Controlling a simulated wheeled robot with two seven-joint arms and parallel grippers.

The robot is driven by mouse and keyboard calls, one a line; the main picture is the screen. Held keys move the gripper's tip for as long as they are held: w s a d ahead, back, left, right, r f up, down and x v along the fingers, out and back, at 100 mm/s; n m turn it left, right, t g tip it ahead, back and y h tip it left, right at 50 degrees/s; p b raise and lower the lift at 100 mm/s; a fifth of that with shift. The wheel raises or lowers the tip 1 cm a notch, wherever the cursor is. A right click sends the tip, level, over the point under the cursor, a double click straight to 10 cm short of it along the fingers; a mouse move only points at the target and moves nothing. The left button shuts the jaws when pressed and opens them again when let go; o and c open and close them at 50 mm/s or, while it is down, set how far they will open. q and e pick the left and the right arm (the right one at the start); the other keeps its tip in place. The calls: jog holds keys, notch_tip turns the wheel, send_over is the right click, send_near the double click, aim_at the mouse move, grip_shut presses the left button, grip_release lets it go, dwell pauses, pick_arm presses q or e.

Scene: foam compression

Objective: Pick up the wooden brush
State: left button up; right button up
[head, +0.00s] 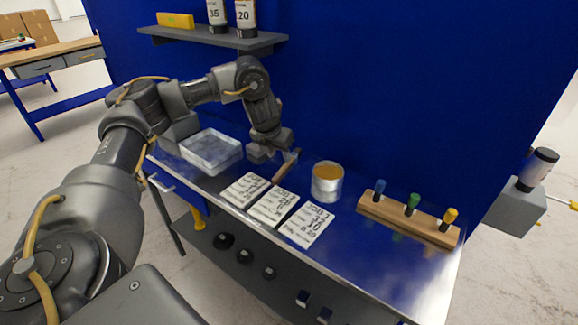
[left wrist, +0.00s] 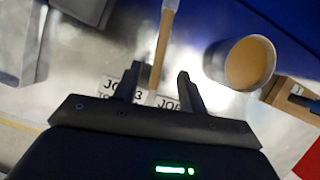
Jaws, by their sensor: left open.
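The wooden brush (head: 285,169) lies on the metal bench top between the tin and the printed cards. It shows as a slim wooden handle, and its far part is hidden by my gripper in the head view. My left gripper (head: 279,156) is right above the brush, pointing down. In the left wrist view the brush handle (left wrist: 161,48) runs between the two spread fingers of the left gripper (left wrist: 157,80), with a gap on each side. The jaws are open and hold nothing. My right gripper is not in view.
An open tin with amber contents (head: 327,183) stands just right of the brush. Printed cards (head: 271,207) lie in front. A clear tray (head: 211,151) is at left, a wooden rack with coloured-handled tools (head: 408,220) at right. A shelf (head: 215,37) hangs on the blue back panel.

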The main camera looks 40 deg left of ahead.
aim_at(283, 168)
pick_arm(q)
jog(key=shift+x, duration=0.8)
jog(key=shift+p+x, duration=0.4)
jog(key=shift+x, duration=2.15)
jog(key=shift+s, duration=0.1)
jog(key=shift+c, duration=0.4)
grip_shut()
